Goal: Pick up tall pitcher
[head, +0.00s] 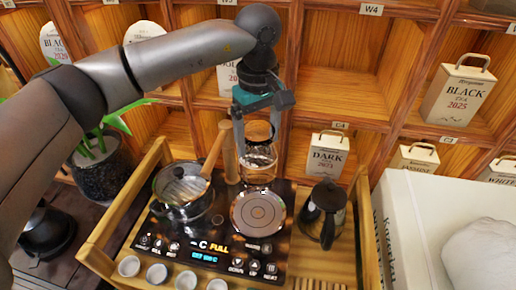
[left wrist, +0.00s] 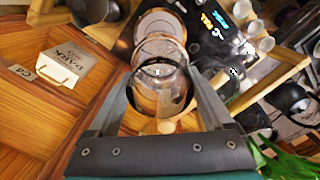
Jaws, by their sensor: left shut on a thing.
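The tall pitcher (head: 258,162) is clear glass with a darker band around its upper part. My left gripper (head: 257,142) comes down from above and is shut on it, with one finger on each side. The pitcher looks upright and hangs above the back of the stove, behind the round plate (head: 259,213). In the left wrist view the glass pitcher (left wrist: 160,75) sits between the two fingers of my left gripper (left wrist: 162,88). I cannot tell how far its base is above the surface. My right gripper is not in view.
A pot (head: 183,186) with a wooden handle stands on the black stove (head: 222,270). A dark-handled jug (head: 324,212) stands to the right. Several white cups (head: 156,273) line the front. Wooden shelves with tea boxes (head: 327,155) rise close behind. A white box (head: 400,230) stands right.

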